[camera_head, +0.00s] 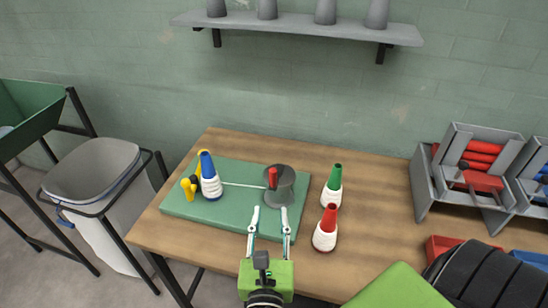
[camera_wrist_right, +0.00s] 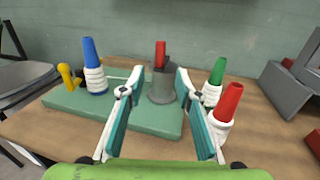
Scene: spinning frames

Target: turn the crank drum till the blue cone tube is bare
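The blue cone tube (camera_head: 207,166) stands at the left of the green board (camera_head: 240,172), with white yarn wound round its lower part. It also shows in the right wrist view (camera_wrist_right: 90,52). A white thread runs from it to the grey crank drum (camera_head: 285,184) at the board's right side. The drum (camera_wrist_right: 161,90) has a red handle (camera_wrist_right: 160,54) standing upright on top. My right gripper (camera_head: 270,209) is open and empty, in front of the drum and apart from it. My left gripper is not in view.
A yellow part (camera_head: 188,187) stands beside the blue tube. A green cone (camera_head: 336,177) and a red cone (camera_head: 328,218), both with white yarn, stand right of the board. A grey bin (camera_head: 95,172) is left of the table; grey racks (camera_head: 468,178) are at the right.

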